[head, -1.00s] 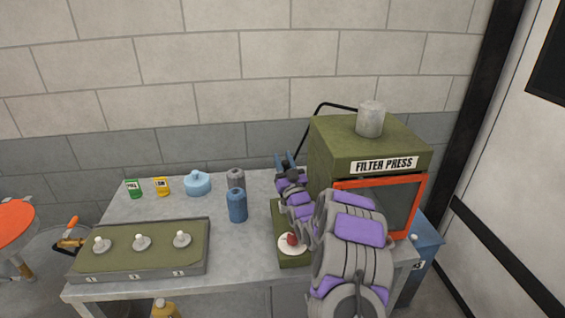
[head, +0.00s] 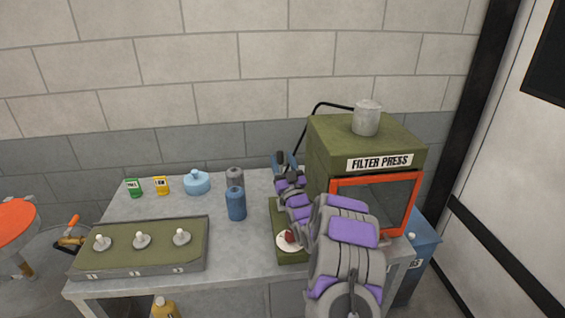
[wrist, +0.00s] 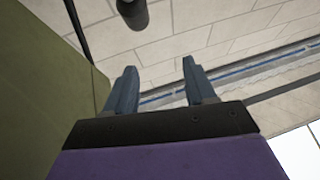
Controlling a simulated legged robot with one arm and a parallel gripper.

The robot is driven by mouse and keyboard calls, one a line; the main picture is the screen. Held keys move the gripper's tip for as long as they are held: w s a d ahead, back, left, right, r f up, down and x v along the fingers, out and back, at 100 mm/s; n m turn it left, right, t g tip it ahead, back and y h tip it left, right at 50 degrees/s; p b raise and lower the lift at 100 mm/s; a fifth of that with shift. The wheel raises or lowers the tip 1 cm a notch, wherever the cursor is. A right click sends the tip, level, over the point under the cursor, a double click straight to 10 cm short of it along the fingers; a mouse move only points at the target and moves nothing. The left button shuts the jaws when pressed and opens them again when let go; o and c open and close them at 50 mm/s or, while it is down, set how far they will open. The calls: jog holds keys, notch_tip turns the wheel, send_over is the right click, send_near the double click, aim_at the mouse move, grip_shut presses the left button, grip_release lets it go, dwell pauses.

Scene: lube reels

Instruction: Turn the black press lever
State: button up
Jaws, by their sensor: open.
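The black press lever (head: 318,106) is a thin bent bar at the back left of the green filter press (head: 345,145). It runs left from the press top, then slopes down behind my gripper. My gripper (head: 284,158) is left of the press, beside the lever's lower part. In the wrist view my gripper (wrist: 162,88) is open, with nothing between its fingers. A black rod (wrist: 76,25) and a dark rounded cylinder (wrist: 132,12) show beyond the fingers at the top. They look like parts of the lever, but their join is out of view. The press side fills the left.
A grey metal cylinder (head: 367,118) stands on the press. Blue (head: 236,204) and grey bottles stand on the table left of my arm. A panel with several knobs (head: 140,255) sits at the front left. The block wall is close behind.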

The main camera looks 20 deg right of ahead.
jog(key=p+v, duration=0.1)
jog(key=v, duration=0.6)
jog(key=shift+s+f, duration=0.15)
jog(key=shift+f, duration=0.05)
dwell(0.4)
